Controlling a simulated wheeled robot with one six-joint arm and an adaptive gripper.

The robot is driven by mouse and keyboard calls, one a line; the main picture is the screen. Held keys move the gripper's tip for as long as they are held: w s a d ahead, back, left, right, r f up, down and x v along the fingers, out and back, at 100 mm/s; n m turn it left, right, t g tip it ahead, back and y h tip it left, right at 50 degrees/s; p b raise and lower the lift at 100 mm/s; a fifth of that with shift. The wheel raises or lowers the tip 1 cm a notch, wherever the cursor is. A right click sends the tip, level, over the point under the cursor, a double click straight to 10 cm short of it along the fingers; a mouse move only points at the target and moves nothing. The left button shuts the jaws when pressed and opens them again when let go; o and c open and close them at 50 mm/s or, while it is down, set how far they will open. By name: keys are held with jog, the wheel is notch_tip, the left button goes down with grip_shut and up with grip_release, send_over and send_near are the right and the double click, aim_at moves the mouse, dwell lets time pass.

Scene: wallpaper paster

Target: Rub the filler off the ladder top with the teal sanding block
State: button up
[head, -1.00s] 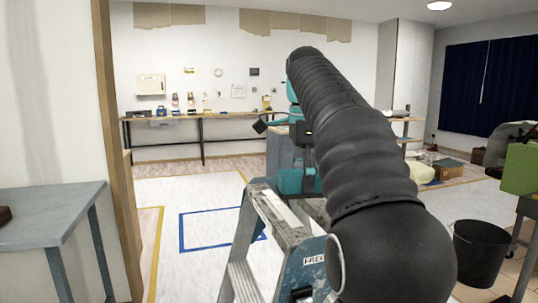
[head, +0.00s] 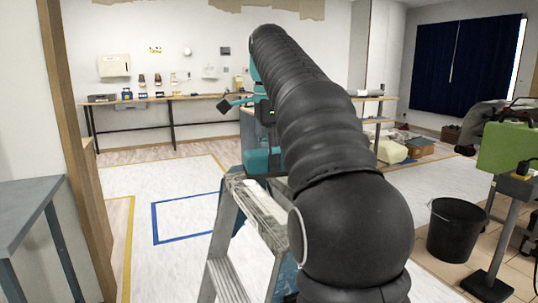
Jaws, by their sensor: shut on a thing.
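The ladder (head: 218,262) stands in front of me, partly behind my black arm. Its top (head: 262,214) carries a pale, whitish smear that looks like filler. My gripper (head: 268,143) is beyond the arm, shut on the teal sanding block (head: 262,161). The block is at the far end of the ladder top; whether it touches the surface I cannot tell. My arm hides the right part of the ladder top and most of the fingers.
A blue-grey table (head: 30,215) and a wooden door post (head: 75,150) stand at left. A black bucket (head: 456,229) and a stand with a green case (head: 508,148) are at right. A workbench (head: 170,102) runs along the back wall. Floor left of the ladder is clear.

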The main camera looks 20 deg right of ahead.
jog(key=shift+f+b, duration=1.45)
jog(key=shift+f, duration=1.3)
